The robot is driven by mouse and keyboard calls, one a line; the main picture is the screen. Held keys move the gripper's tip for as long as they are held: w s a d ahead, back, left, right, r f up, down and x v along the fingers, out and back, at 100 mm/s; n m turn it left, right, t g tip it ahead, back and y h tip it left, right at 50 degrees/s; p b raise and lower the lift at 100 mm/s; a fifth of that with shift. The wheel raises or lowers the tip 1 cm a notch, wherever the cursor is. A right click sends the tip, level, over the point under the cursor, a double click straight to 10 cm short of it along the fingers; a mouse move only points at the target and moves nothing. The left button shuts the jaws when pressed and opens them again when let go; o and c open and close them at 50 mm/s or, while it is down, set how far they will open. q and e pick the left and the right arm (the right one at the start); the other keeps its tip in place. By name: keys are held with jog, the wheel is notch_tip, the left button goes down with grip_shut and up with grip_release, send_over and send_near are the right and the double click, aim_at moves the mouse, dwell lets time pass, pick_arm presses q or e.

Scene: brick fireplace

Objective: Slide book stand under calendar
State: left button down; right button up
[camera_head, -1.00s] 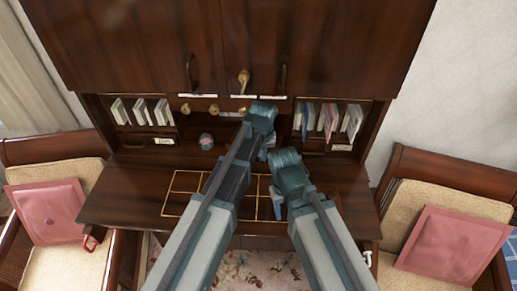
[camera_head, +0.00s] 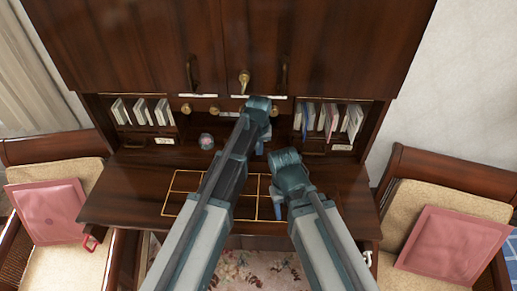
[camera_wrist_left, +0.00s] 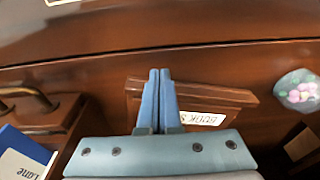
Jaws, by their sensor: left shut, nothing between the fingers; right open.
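A wooden block with a white label reading "BOOK S" (camera_wrist_left: 240,97), seemingly the book stand, lies at the shut fingers of my left gripper (camera_wrist_left: 160,75) in the left wrist view. The fingers overlap it; I cannot tell whether they touch it. In the head view my left gripper (camera_head: 261,148) is at the back of the desk, and its arm hides the block. My right gripper (camera_head: 279,205) is open and empty above the desk's right part. I cannot make out a calendar for certain; a gold-lined grid (camera_head: 167,194) lies on the desktop, partly behind my left arm.
A round jar of coloured pieces (camera_head: 206,141) stands left of my left gripper. Shelves with books (camera_head: 141,112) and blue and pink books (camera_head: 328,120) flank the desk. Chairs with pink cushions (camera_head: 48,210) stand on both sides. The desktop's left part is clear.

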aim_at(263, 161)
pick_arm(q)
jog(key=shift+s+d, duration=0.1)
jog(key=shift+s, duration=0.15)
pick_arm(e)
jog(key=shift+w, duration=0.1)
pick_arm(q)
jog(key=shift+s+d, duration=0.3)
pick_arm(e)
jog(key=shift+d, duration=0.1)
pick_arm(q)
jog(key=shift+s+d, duration=0.2)
jog(key=shift+s, duration=0.3)
jog(key=shift+s+d, duration=0.15)
jog(key=shift+s, duration=0.35)
